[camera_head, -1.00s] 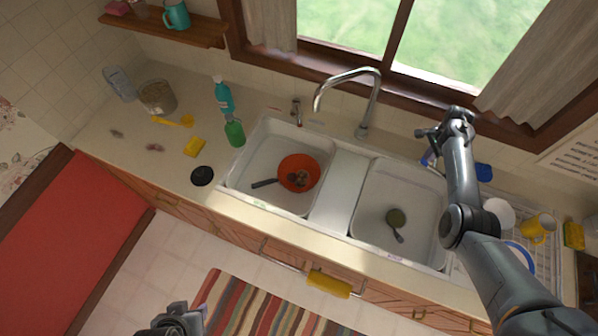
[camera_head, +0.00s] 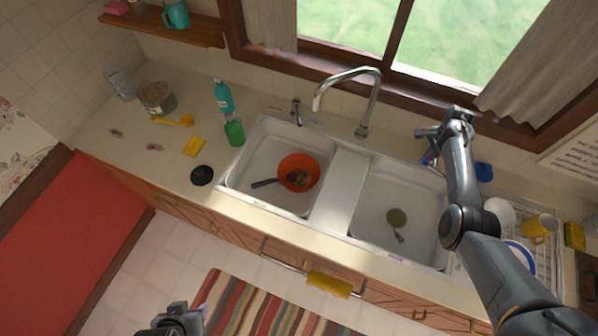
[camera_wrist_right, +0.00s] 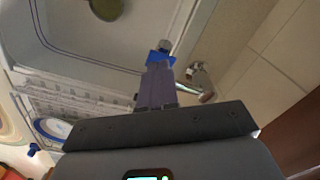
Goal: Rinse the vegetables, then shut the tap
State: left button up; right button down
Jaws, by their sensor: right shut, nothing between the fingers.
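The pieces are too small to identify. The chrome spout (camera_head: 372,97) arches between the basins; I see no water stream from it. A tap handle (camera_head: 297,112) stands behind the left basin. My right gripper (camera_head: 428,134) is shut and empty behind the right basin (camera_head: 370,205). In the right wrist view, its fingers (camera_wrist_right: 160,72) are beside a chrome tap fitting (camera_wrist_right: 202,80); contact is unclear. My left gripper (camera_head: 180,312) is low, in front of the counter; its jaws are unclear.
A dark-handled utensil (camera_head: 397,220) lies in the right basin. Green (camera_head: 235,132) and blue (camera_head: 223,97) bottles stand left of the sink, near a yellow sponge (camera_head: 194,146). A dish rack with a yellow mug (camera_head: 540,226) stands at right. A towel (camera_head: 328,284) hangs in front.

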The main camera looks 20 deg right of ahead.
jog(key=shift+f+b, duration=1)
jog(key=shift+f, duration=0.45)
notch_tip(320, 180, up, 3)
jog(key=p, duration=0.3)
jog(key=shift+r+p, duration=0.2)
jog(key=shift+p, duration=0.15)
jog(key=s+d, duration=0.3)
jog(key=d, duration=0.1)
jog(key=s+d, duration=0.4)
jog(key=shift+d+f+p, duration=0.1)
jog(key=shift+f+p, duration=0.1)
jog(key=shift+p, duration=0.1)
jog(key=shift+s+d, duration=0.3)
jog(key=shift+f, duration=0.1)
jog(key=shift+f+b, duration=1.55)
jog(key=shift+f, duration=0.1)
jog(key=shift+r, duration=0.2)
